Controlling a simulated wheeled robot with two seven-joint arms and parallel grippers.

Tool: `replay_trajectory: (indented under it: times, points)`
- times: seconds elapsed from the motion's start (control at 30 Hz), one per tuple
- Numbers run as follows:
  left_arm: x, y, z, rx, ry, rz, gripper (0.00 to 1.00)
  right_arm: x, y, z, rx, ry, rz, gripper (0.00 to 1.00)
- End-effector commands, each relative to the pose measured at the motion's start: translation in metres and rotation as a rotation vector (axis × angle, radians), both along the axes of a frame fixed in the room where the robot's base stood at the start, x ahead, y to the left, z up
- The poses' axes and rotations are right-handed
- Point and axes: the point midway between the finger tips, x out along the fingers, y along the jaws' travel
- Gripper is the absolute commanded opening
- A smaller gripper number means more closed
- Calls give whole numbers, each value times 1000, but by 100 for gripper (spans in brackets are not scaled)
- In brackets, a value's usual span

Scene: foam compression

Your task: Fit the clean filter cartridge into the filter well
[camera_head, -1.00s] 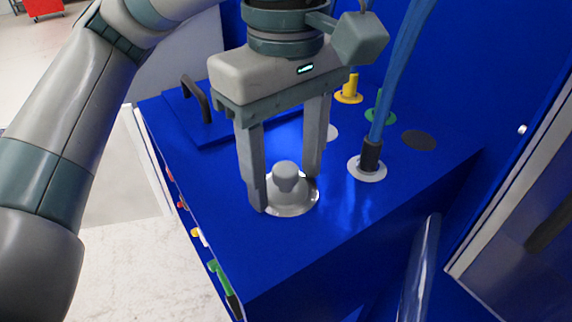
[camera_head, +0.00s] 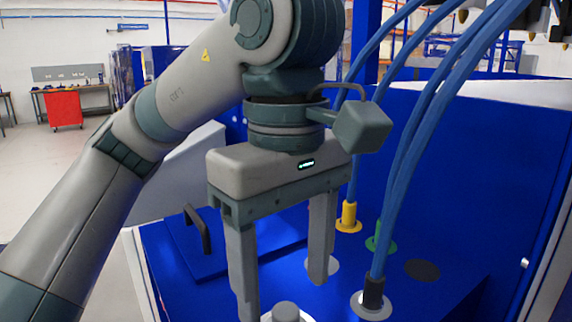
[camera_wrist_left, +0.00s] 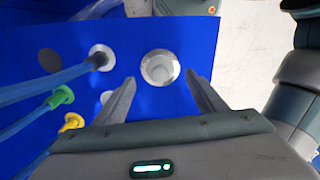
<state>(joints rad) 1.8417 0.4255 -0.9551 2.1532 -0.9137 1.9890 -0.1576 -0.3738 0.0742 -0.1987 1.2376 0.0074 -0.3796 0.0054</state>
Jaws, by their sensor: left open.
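The grey knob of the filter cartridge (camera_head: 286,312) shows at the bottom edge of the head view. It stands inside the pale, shiny rim of the filter well (camera_wrist_left: 146,73), set in the blue top. In the left wrist view the cartridge (camera_wrist_left: 160,68) looks like a grey round shape within that ring. How deep it sits cannot be told. My left gripper (camera_head: 283,301) is open and empty above the well, its fingers apart on either side of the knob. It also shows in the left wrist view (camera_wrist_left: 160,77). My right gripper is not in view.
A blue hose ends in a white-collared port (camera_head: 371,305) right of the well. Yellow (camera_head: 348,218) and green (camera_head: 374,240) connectors and a dark disc (camera_head: 422,270) lie behind. A blue lid with a black handle (camera_head: 197,230) is at the left.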

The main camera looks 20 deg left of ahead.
Motion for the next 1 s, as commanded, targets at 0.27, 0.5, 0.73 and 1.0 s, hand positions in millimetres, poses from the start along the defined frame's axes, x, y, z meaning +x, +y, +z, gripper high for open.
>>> replay_trajectory:
  times: [0.27,0.5,0.73,1.0]
  points:
    - [0,0,55,-1,-4,4,65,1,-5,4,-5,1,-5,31]
    - [0,0,95,-2,-3,3,65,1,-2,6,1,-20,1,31]
    - [0,0,120,-1,-2,2,65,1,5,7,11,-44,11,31]
    - [0,0,126,-1,1,1,65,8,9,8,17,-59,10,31]
